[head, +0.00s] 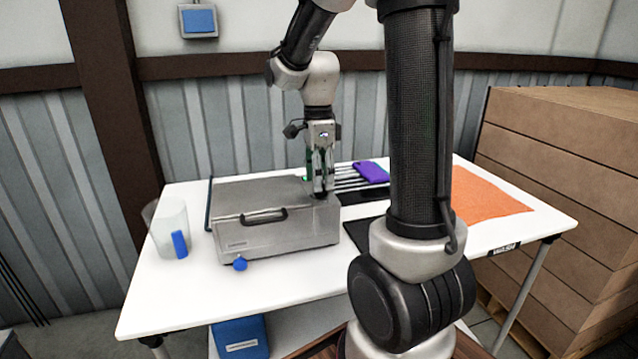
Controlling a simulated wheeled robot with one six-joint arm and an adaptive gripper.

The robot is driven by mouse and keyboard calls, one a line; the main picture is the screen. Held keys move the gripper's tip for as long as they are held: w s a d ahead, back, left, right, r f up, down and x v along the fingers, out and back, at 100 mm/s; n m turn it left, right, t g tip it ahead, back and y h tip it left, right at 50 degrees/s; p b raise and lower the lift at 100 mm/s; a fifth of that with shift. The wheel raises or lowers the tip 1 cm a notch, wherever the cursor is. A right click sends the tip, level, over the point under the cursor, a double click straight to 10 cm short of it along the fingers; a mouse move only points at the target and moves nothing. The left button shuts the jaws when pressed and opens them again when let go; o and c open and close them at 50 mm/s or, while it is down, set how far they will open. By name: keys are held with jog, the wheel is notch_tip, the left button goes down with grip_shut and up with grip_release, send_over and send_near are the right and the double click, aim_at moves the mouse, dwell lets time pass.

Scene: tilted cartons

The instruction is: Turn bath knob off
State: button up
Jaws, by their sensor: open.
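A grey metal bath (270,216) with a dark handle (262,217) stands on the white table, its lid down. A blue knob (240,264) shows at the bottom of its front face, left of the middle. Any mark on the knob is too small to read, so I cannot tell its setting. My gripper (322,190) points down at the back right of the bath, apart from the knob. Its jaws are open; whether it touches the bath is hard to tell.
A clear jug (168,225) with a blue handle stands left of the bath. A purple item (371,172) lies behind, near thin rods. An orange cloth (490,195) covers the table's right part. Stacked cartons (570,150) stand at right. The table (190,300) is clear in front of the knob.

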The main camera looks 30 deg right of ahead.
jog(key=shift+s+f, duration=0.1)
jog(key=shift+f, duration=0.85)
jog(key=c, duration=1)
jog(key=shift+n, duration=1.6)
jog(key=shift+c, duration=0.2)
jog(key=o, duration=1)
jog(key=shift+o, duration=0.2)
notch_tip(320, 180, up, 12)
jog(key=w, duration=0.1)
